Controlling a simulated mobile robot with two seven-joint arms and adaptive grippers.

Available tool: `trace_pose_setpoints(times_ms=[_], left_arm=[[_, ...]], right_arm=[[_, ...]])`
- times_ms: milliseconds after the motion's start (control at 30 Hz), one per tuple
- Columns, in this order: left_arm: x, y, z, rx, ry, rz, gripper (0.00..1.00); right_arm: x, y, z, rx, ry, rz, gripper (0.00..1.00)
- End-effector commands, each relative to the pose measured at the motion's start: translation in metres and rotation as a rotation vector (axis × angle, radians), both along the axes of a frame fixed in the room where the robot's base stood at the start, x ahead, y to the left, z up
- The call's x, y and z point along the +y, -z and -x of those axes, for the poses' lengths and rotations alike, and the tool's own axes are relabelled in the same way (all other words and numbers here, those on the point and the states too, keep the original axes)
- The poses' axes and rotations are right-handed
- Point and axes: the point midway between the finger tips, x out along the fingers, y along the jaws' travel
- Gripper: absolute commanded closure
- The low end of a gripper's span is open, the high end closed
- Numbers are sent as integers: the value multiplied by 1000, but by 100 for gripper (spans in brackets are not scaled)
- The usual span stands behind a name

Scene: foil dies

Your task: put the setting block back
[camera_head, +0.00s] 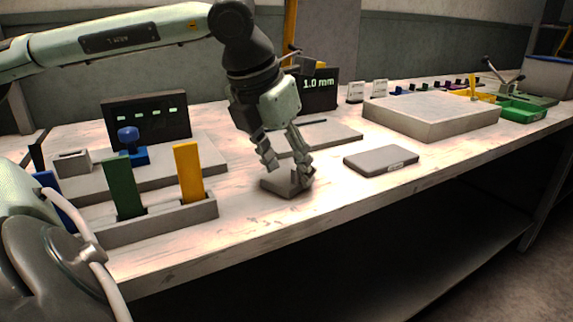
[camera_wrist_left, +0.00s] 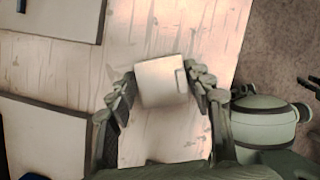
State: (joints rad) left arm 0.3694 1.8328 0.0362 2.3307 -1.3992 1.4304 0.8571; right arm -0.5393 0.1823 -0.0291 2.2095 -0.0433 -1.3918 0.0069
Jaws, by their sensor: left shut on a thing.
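My left gripper (camera_head: 286,172) points down over the bench, its fingers shut on a small grey block (camera_head: 278,187). The block is at or just above the bench top; I cannot tell if it touches. In the left wrist view the block (camera_wrist_left: 160,83) shows as a pale, nearly square piece with a narrow slot near its right side, between the two fingers (camera_wrist_left: 163,92). A dark display (camera_head: 319,92) behind my gripper reads "1.0 mm". A low grey plate (camera_head: 340,138) lies in front of the display. My right gripper is not in view.
A grey rack (camera_head: 160,224) with blue, green and yellow upright bars stands left of my gripper. Behind it are a blue knob (camera_head: 128,139) and another display (camera_head: 146,118). A flat grey slab (camera_head: 381,160) and a large pale box (camera_head: 430,116) lie right. The front edge is close.

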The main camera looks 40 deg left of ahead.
Motion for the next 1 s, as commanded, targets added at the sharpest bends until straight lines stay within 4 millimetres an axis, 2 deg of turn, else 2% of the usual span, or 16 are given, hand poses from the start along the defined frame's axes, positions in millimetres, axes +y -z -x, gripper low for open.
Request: trace_pose_setpoints(times_ms=[67, 100, 267, 667, 733, 1000], left_arm=[[0, 1, 0, -2, 0, 0, 98], [0, 2, 0, 0, 0, 0, 48], [0, 1, 0, 0, 0, 0, 28], [0, -3, 0, 0, 0, 0, 28], [0, -11, 3, -5, 0, -1, 28], [-2, -66, 25, -5, -2, -2, 28]], right_arm=[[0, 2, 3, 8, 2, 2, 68], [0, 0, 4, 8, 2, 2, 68], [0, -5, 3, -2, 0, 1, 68], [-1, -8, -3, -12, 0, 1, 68], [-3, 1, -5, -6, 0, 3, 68], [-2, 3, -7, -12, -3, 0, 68]])
